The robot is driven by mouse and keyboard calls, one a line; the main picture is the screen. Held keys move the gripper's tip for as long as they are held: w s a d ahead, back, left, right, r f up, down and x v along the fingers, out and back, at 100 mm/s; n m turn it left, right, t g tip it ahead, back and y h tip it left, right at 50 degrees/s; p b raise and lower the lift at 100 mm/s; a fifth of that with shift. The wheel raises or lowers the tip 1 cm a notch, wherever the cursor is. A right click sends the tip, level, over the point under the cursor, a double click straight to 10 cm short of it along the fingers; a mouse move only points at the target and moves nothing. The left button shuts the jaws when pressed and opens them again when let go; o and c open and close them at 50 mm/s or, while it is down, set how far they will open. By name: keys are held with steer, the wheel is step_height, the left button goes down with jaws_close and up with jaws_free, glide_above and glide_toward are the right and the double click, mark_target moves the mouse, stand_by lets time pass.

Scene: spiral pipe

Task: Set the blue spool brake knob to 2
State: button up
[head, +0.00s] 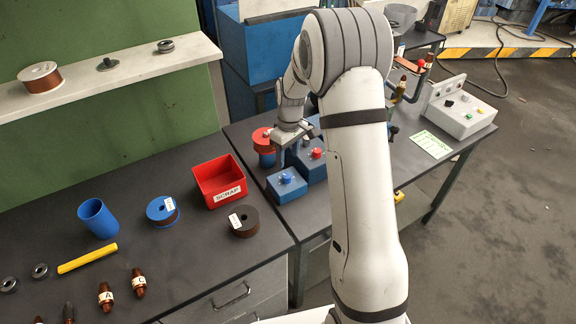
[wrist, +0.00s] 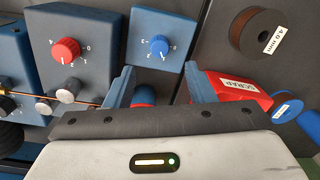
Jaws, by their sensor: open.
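The blue knob (wrist: 158,46) sits on the sloped face of a small blue box (wrist: 139,22), with small dial marks around it. Its white pointer line faces roughly down in the wrist view; I cannot surely read which mark it meets. In the head view the blue knob (head: 286,178) is on the front box (head: 287,189). My gripper (wrist: 160,86) is open, its two blue fingers apart. In the head view my gripper (head: 291,150) is above and behind the blue knob's box, not touching the knob.
A red knob (wrist: 66,50) is on a larger blue box beside it. A red SCRAP bin (head: 219,182), dark spool (head: 243,221), blue spool (head: 162,211) and blue cup (head: 97,217) stand to the left. A grey control box (head: 464,113) is at right.

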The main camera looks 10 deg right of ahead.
mark_target(287, 175)
steer(key=shift+w+f, duration=0.15)
steer(key=shift+f, duration=0.2)
steer(key=f+p, duration=0.1)
steer(key=f, duration=0.6)
steer(key=shift+a+f+p, duration=0.2)
steer(key=shift+f+p, duration=0.05)
steer(key=shift+p, duration=0.1)
steer(key=shift+c, duration=0.5)
